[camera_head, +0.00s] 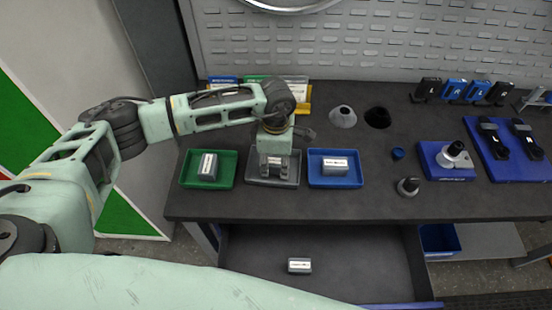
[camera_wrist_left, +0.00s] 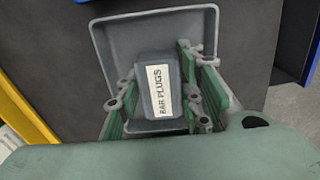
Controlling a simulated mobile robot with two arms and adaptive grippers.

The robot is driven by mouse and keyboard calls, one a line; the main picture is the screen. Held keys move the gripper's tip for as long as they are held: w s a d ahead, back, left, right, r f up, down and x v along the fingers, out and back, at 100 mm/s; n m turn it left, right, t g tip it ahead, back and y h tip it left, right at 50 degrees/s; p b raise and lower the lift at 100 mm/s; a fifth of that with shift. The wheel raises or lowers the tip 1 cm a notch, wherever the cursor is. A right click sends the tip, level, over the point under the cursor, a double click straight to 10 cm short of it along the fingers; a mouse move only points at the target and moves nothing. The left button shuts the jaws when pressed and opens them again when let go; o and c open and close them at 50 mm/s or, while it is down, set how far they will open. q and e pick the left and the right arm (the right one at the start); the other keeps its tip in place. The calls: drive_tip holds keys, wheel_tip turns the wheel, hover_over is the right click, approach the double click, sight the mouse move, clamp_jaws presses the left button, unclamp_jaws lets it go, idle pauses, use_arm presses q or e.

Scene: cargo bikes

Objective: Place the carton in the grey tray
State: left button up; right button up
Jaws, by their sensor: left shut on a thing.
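The carton (camera_wrist_left: 160,92) is a dark grey box with a white label reading "EAR PLUGS"; it shows in the left wrist view between my fingers. The grey tray (camera_head: 254,182) is shallow and stands on the bench between a green and a blue tray; its rim also shows in the left wrist view (camera_wrist_left: 112,45). My left gripper (camera_head: 274,172) points down over the grey tray, shut on the carton. The carton is within the tray's outline; whether it touches the tray floor I cannot tell. My right gripper is not in view.
The green tray (camera_head: 229,163) and the blue tray (camera_head: 317,158) each hold a box. Another box (camera_head: 300,265) lies in the open drawer (camera_head: 350,262) below. Cone-shaped parts (camera_head: 342,117) and blue stands (camera_head: 432,165) occupy the right side of the bench.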

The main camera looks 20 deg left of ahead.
sight(276, 161)
use_arm(q)
drive_tip(key=shift+f, duration=0.15)
drive_tip(key=o, duration=1.2)
drive_tip(key=shift+c, duration=0.2)
drive_tip(key=shift+r, duration=0.25)
wheel_tip(276, 161, up, 12)
drive_tip(key=b, duration=0.4)
